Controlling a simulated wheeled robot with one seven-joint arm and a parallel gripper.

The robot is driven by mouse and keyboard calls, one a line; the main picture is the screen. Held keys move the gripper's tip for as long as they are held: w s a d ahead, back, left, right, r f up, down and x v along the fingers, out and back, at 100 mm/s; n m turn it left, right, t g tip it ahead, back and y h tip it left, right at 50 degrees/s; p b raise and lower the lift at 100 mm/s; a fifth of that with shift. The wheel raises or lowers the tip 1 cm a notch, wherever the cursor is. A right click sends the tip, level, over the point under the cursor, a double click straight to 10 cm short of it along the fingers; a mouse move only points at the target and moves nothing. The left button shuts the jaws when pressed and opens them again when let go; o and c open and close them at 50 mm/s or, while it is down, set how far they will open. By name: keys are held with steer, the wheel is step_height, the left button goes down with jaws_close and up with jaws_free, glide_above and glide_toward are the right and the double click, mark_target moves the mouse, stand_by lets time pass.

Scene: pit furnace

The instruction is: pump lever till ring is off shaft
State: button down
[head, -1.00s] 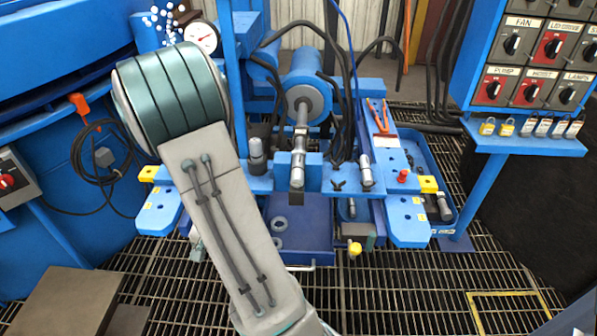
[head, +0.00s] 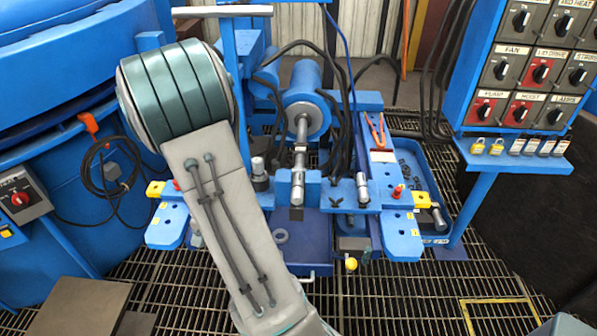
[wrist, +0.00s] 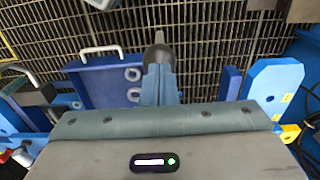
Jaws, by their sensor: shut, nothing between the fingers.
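My gripper (wrist: 159,38) shows in the wrist view with its fingers together and nothing between them. It points down over the grating. In the head view my arm hides part of the bench, and the fingers cannot be made out. The shaft (head: 301,140) is a grey rod running forward from the round blue cylinder (head: 305,78). A grey disc (head: 304,112) surrounds its rear end; I cannot tell whether this is the ring. A pale horizontal bar (head: 221,11) is at the top left; I cannot tell whether it belongs to the lever.
A blue tray (wrist: 95,88) holds loose rings (wrist: 133,74). Blue side plates (head: 402,235) flank the bench. A switch panel (head: 530,65) with padlocks stands right. The blue furnace (head: 60,80) and a dark cable coil (head: 100,175) are left. Grating in front is mostly open.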

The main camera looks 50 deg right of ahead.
steer(key=shift+w+d+r, duration=0.1)
steer(key=shift+r, duration=0.6)
steer(key=shift+f, duration=0.15)
steer(key=f+b, duration=0.2)
steer(key=f, duration=0.1)
steer(key=a+f+b, duration=0.1)
steer(key=f+b, duration=0.1)
steer(key=shift+s, duration=0.35)
steer(key=r+p, duration=0.3)
steer(key=d+r+p, duration=0.1)
steer(key=r, duration=0.1)
steer(key=shift+w+r, duration=0.25)
steer(key=shift+w, duration=0.1)
steer(key=shift+f, duration=0.15)
